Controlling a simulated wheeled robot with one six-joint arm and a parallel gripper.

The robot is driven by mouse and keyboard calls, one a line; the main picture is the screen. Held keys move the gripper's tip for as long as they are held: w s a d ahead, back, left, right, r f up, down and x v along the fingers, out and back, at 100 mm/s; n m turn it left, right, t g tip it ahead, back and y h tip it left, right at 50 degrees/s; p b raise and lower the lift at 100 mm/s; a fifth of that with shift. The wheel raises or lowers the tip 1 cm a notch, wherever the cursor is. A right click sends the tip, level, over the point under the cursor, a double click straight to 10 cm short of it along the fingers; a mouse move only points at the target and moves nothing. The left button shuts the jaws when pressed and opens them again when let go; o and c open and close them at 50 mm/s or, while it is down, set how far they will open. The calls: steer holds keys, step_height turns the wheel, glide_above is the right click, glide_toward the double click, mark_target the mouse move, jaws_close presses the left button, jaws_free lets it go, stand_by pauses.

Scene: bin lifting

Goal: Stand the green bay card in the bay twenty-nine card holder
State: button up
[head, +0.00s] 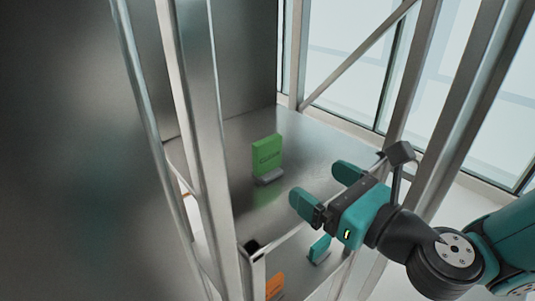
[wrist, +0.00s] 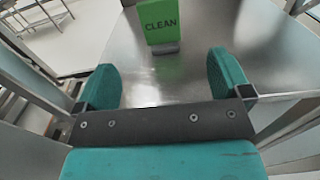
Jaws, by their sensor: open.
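The green bay card (head: 267,155) stands upright in a grey card holder (head: 269,177) on the metal shelf. In the wrist view the card (wrist: 163,22) reads "CLEAN" and its holder (wrist: 165,47) shows under its lower edge. My gripper (head: 322,190) is open and empty. It is apart from the card, at the shelf's near side, with the card ahead between the two teal fingers (wrist: 167,78) in the wrist view. I cannot read a bay number on the holder.
Metal rack posts (head: 212,130) stand left of the card, and another post (head: 425,70) stands right. An orange card (head: 275,286) and a teal card (head: 320,248) sit lower down. Bare shelf surface (head: 320,140) lies around the green card.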

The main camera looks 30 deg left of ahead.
mark_target(270, 153)
steer(key=p+x, duration=0.1)
steer(key=x, duration=0.3)
steer(key=p+x, duration=0.1)
steer(key=x, duration=0.4)
steer(key=p+x, duration=0.1)
steer(key=x, duration=0.3)
steer(key=shift+a+f+p, duration=0.15)
steer(key=shift+f+p, duration=0.1)
steer(key=shift+p, duration=0.15)
steer(key=shift+c, duration=0.4)
steer(key=c, duration=1)
